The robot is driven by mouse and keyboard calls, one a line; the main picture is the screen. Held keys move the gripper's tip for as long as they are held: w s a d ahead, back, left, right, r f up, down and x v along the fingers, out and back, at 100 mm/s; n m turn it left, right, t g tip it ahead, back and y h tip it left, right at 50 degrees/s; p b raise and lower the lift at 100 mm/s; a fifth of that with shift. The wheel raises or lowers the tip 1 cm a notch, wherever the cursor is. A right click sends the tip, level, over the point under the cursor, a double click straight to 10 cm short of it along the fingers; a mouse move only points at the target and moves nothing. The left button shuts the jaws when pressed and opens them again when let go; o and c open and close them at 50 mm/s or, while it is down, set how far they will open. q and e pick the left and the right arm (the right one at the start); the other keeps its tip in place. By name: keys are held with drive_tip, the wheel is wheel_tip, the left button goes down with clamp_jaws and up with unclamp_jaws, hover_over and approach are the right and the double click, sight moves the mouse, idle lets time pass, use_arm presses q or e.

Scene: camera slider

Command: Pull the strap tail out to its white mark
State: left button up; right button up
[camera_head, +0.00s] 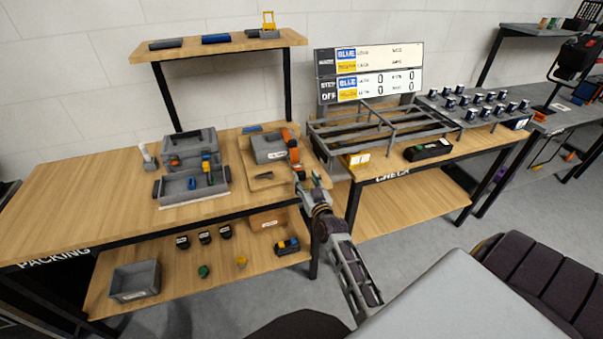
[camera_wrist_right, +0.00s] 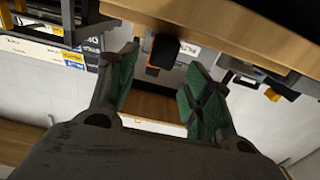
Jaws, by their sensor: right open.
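An orange strap (camera_head: 293,152) runs over the right side of a grey box (camera_head: 268,148) on a wooden board at the right end of the packing table. My right gripper (camera_head: 309,181) is just in front of and below the strap. In the right wrist view its green-padded fingers (camera_wrist_right: 162,88) are spread, with nothing seen between the pads. A dark hanging piece with an orange edge (camera_wrist_right: 162,52), perhaps the strap tail, shows beyond the fingers, apart from them. I cannot make out the white mark. My left gripper is not in view.
The packing table (camera_head: 75,205) has a grey open case (camera_head: 190,182) left of the board. A second table (camera_head: 455,150) with a grey rack (camera_head: 385,127) stands to the right. The lower shelf holds a grey bin (camera_head: 135,281). The packing table's left part is clear.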

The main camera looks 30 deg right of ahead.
sight(303, 174)
drive_tip(key=shift+x, duration=2.5)
clamp_jaws()
